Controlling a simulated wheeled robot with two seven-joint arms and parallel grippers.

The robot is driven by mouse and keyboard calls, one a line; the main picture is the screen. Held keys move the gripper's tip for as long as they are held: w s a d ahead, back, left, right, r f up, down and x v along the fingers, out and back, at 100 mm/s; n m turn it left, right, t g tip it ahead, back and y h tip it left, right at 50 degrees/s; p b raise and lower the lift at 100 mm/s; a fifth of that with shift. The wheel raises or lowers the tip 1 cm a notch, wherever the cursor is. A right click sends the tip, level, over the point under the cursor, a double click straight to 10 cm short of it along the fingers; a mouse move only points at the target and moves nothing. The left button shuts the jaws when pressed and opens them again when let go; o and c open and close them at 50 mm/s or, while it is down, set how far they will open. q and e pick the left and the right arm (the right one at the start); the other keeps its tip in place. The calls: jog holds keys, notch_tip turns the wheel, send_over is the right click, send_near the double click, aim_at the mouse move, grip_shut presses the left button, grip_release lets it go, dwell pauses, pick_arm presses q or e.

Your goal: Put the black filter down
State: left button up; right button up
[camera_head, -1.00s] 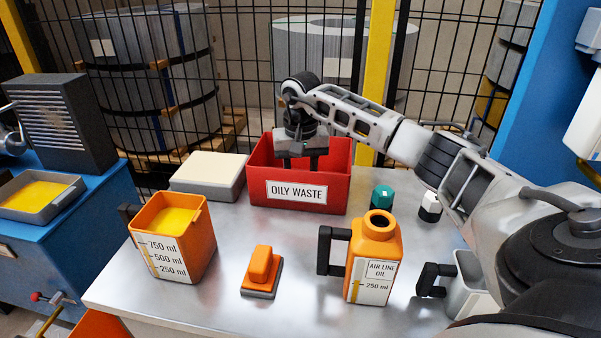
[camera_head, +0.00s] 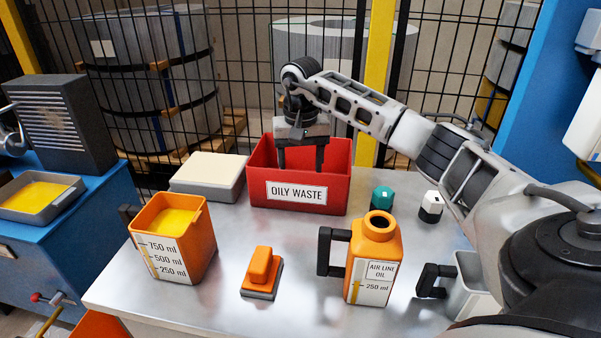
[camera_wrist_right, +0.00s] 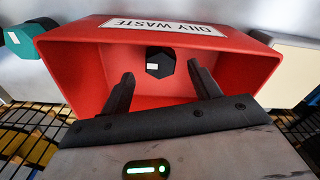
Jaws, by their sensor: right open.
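The black filter (camera_wrist_right: 160,62) lies inside the red bin labelled OILY WASTE (camera_head: 296,192), seen in the right wrist view; the bin's walls hide it in the head view. The bin also shows in the wrist view (camera_wrist_right: 90,75). My left gripper is not in view.
A teal-topped filter (camera_head: 383,197) and a white-and-black one (camera_head: 431,205) stand right of the bin. A cream-topped box (camera_head: 208,175) stands left. An orange oil jug (camera_head: 375,255), an orange measuring jug (camera_head: 173,240) and an orange-handled block (camera_head: 262,272) stand in front on the metal table (camera_head: 225,305).

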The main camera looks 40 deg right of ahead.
notch_tip(320, 180, up, 9)
jog(key=shift+s, duration=0.15)
jog(key=shift+a, duration=0.1)
dwell(0.4)
jog(key=shift+r, duration=0.15)
